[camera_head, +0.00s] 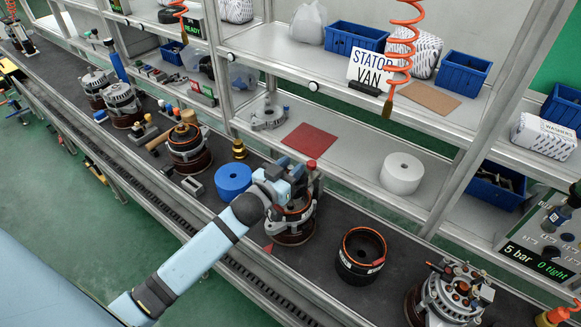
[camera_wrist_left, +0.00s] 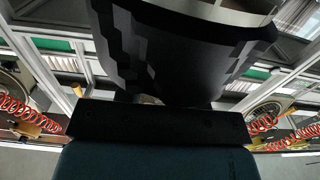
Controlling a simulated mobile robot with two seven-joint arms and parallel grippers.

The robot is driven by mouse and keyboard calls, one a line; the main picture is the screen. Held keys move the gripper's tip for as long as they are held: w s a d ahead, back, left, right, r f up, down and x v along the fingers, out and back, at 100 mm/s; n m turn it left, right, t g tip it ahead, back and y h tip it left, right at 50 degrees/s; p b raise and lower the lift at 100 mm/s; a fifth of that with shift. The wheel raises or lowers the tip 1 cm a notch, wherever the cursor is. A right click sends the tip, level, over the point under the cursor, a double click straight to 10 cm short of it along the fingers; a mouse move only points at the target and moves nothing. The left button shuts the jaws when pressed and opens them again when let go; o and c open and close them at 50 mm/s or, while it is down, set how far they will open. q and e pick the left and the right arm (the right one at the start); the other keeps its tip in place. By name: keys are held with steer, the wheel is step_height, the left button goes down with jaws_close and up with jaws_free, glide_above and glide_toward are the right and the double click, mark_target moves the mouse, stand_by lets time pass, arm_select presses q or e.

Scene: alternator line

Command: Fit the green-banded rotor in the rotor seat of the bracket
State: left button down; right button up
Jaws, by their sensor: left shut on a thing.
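My left gripper (camera_head: 290,181) is over a bracket assembly (camera_head: 292,228) with a copper-coloured ring, on the dark conveyor in the head view. It is shut on a part that is mostly hidden by the gripper. A red-topped post (camera_head: 312,172) stands up beside the jaws; I cannot tell whether it belongs to the held part. No green band shows, so I cannot confirm the held part as the rotor. The rotor seat is hidden. In the left wrist view a large dark faceted shape (camera_wrist_left: 180,50) fills the top centre. My right gripper is not in view.
A blue roll (camera_head: 233,181) lies left of the gripper. A dark copper-wound ring (camera_head: 361,256) and a silver alternator assembly (camera_head: 455,295) stand to the right. Another wound assembly (camera_head: 188,150) stands further left. A shelf with a white roll (camera_head: 402,173) runs behind the conveyor.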

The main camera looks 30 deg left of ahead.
arm_select(q)
steer(key=shift+r, duration=0.35)
steer(key=shift+f, duration=0.15)
steer(key=shift+f+b, duration=1.05)
steer(key=shift+f, duration=0.65)
stand_by(0.4)
